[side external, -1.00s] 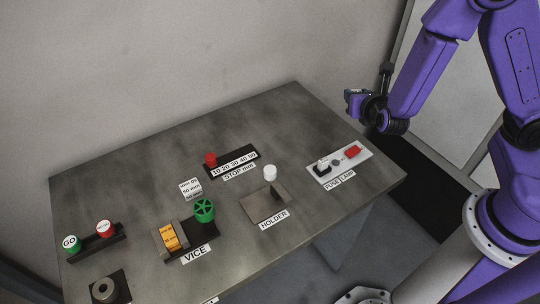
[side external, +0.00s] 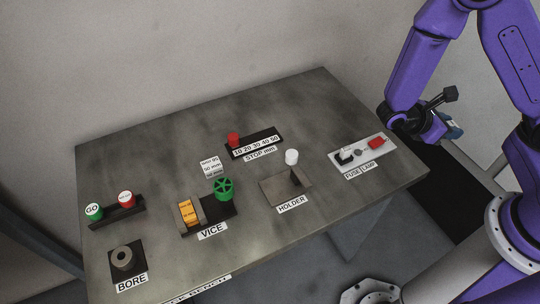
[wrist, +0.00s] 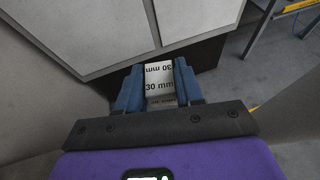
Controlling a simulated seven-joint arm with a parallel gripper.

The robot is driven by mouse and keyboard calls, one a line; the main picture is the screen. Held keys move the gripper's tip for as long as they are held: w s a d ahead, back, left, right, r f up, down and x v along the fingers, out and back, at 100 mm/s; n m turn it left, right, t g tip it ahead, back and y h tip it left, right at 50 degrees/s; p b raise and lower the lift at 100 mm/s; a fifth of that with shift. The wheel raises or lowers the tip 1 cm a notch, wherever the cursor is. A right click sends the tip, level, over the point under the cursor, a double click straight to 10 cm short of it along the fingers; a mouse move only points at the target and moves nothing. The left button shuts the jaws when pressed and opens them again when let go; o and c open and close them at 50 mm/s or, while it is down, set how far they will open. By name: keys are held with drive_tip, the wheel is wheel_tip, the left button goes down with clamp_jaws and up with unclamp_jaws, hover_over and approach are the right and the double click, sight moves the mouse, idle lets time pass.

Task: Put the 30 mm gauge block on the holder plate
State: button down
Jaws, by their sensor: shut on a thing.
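The 30 mm gauge block (wrist: 159,84) is a pale block marked "30 mm" on its faces. In the wrist view it sits between the two blue fingers of my gripper (wrist: 160,88), which is shut on it. In the side external view my gripper (side external: 453,130) is off the table's right end, beside my arm, and the block cannot be made out there. The holder plate (side external: 273,190) is a flat brown-grey plate with a small upright piece, behind the HOLDER label. My gripper is well to the right of the plate.
On the table stand the vice (side external: 220,209) with an orange block, a white sign (side external: 211,166), the stop strip (side external: 254,144), the fuse and lamp panel (side external: 362,152), the GO gauge rack (side external: 118,212) and the bore block (side external: 125,262).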

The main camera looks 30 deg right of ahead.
drive_tip(key=s+a+f+m+g+y, duration=0.1)
drive_tip(key=s+a+m+g+y, duration=0.6)
drive_tip(key=s+a+m+g, duration=0.25)
drive_tip(key=a+m+y, duration=0.8)
drive_tip(key=a, duration=0.3)
drive_tip(key=m+t+y, duration=1.2)
drive_tip(key=m+t, duration=0.1)
drive_tip(key=m, duration=0.3)
hover_over(239, 169)
drive_tip(key=shift+g, duration=0.25)
drive_tip(key=f, duration=0.8)
drive_tip(key=shift+s+d+f, duration=0.2)
drive_tip(key=shift+s+d, duration=0.15)
drive_tip(key=shift+s, duration=0.05)
drive_tip(key=shift+w+a+f, duration=0.4)
drive_tip(key=shift+w+f, duration=0.1)
drive_tip(key=shift+f, duration=1.65)
drive_tip(key=shift+f, duration=0.15)
